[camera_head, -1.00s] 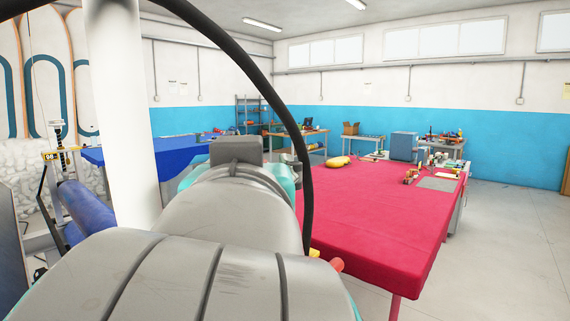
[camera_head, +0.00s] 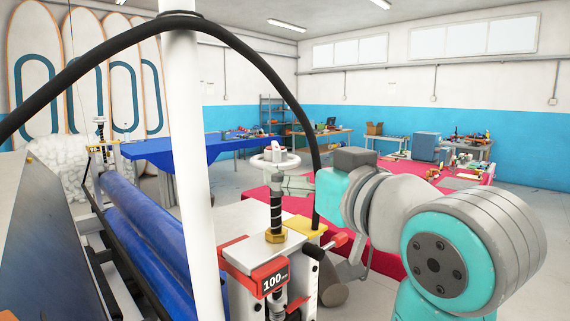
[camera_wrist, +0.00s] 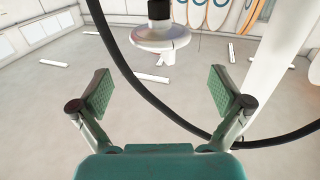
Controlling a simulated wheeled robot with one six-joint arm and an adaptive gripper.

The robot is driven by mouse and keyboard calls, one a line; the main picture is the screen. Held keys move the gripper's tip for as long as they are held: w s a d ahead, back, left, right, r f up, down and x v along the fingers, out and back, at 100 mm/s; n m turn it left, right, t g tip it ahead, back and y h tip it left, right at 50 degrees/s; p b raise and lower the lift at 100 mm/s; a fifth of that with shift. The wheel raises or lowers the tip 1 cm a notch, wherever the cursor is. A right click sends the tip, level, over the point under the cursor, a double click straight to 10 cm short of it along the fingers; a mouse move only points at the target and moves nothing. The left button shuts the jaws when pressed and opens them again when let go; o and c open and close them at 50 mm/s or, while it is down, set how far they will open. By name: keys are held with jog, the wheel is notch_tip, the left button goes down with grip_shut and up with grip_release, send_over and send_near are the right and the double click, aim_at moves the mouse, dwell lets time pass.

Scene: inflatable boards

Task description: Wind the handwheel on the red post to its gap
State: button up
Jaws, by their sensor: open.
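The white handwheel (camera_head: 275,159) sits on top of a dark threaded screw with a brass nut, above the red post (camera_head: 268,281), which carries a "100 mm" label. In the wrist view the handwheel (camera_wrist: 160,38) appears upside down, beyond and between the fingertips. My gripper (camera_wrist: 160,88) is open with green-padded fingers spread wide and nothing between them. In the head view my gripper (camera_head: 296,185) is beside the screw, just below and right of the wheel; part of it is hidden. I cannot tell whether it touches. The gap reading is not legible.
Blue rollers (camera_head: 145,235) lie left of the red post, with a yellow-marked post (camera_head: 103,150) at their far end. A white column (camera_head: 194,150) and a black cable (camera_head: 310,120) cross the view. A red-covered table (camera_head: 385,262) stands behind my arm.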

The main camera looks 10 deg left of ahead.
aim_at(275, 159)
jog(key=shift+y, duration=0.3)
jog(key=x, duration=1)
jog(key=shift+w+f, duration=0.15)
jog(key=shift+f, duration=0.1)
jog(key=c, duration=0.9)
